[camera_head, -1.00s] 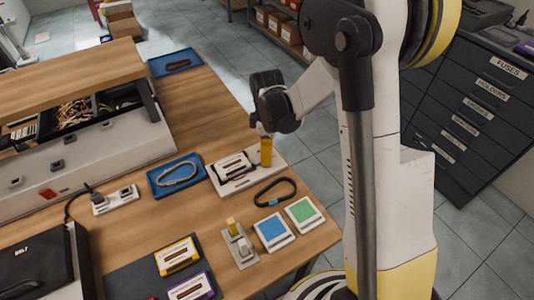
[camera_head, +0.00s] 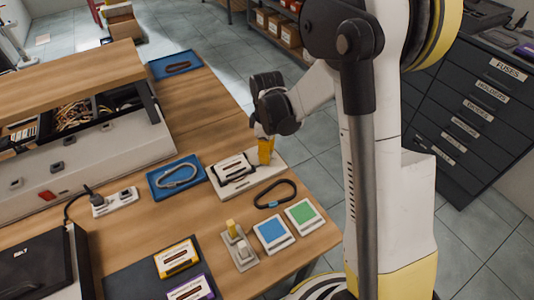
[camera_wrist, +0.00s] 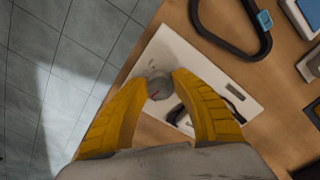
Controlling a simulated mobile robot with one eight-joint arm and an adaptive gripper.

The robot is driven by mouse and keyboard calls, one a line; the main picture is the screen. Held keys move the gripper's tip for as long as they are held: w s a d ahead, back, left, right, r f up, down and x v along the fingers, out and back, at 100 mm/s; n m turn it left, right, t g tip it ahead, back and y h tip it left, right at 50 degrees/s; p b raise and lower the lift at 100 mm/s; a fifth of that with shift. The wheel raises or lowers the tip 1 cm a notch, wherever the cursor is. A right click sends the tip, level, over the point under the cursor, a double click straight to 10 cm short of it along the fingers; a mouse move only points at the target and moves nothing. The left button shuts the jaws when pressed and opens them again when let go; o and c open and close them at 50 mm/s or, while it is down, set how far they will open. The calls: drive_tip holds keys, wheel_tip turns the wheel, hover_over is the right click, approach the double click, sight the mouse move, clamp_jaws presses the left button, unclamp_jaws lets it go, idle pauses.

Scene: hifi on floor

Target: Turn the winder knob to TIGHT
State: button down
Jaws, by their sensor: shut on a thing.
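The winder knob (camera_wrist: 159,86) is a round grey knob with a red mark, on a white panel (camera_wrist: 232,120) that lies near the table's right edge. My gripper (camera_wrist: 159,77) is shut on the knob, with a yellow finger on each side of it. In the head view my gripper (camera_head: 265,151) points down at the right part of the white panel (camera_head: 238,188); the knob is hidden there. The TIGHT label is not readable in either view.
A black belt loop (camera_head: 275,194) lies just in front of the panel. A blue tray (camera_head: 175,177) with a grey loop is to its left. Blue (camera_head: 273,233) and green (camera_head: 302,216) pads lie nearer the front. The table edge is close on the right.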

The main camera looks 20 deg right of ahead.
drive_tip(key=m, duration=0.7)
drive_tip(key=shift+s+a+b, duration=0.1)
drive_tip(key=shift+b, duration=0.2)
drive_tip(key=m, duration=0.6)
drive_tip(key=shift+m, duration=0.4)
drive_tip(key=c, duration=1)
unclamp_jaws()
drive_tip(key=shift+r, duration=0.1)
wheel_tip(320, 180, up, 12)
drive_tip(key=shift+f, duration=0.1)
